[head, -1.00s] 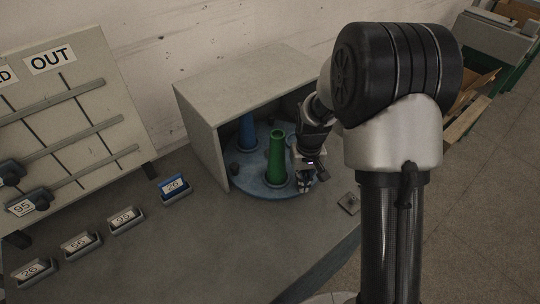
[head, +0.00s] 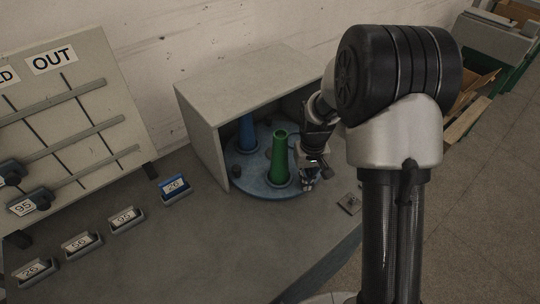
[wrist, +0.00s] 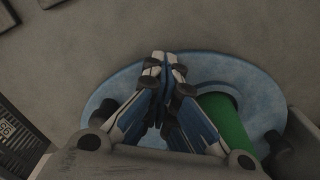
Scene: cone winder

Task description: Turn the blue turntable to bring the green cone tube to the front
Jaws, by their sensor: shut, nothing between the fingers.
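The blue turntable (head: 262,188) sits inside an open-fronted grey box, its front edge showing at the opening. The green cone tube (head: 279,158) stands upright on it, at the front right part of the disc. A blue cone tube (head: 247,134) stands further back on the left. My gripper (head: 308,184) is shut and empty, just right of the green tube at the turntable's right front edge. In the wrist view my closed fingers (wrist: 161,65) lie over the rim of the turntable (wrist: 225,72), with the green tube (wrist: 222,120) beside them. Whether they touch the disc is unclear.
The grey box (head: 245,80) covers the turntable from above and at the left side. Small dark knobs stand on the disc, one at its left (head: 236,171). Several numbered card holders (head: 126,219) stand on the table at left, below the OUT board (head: 75,100). The table front is clear.

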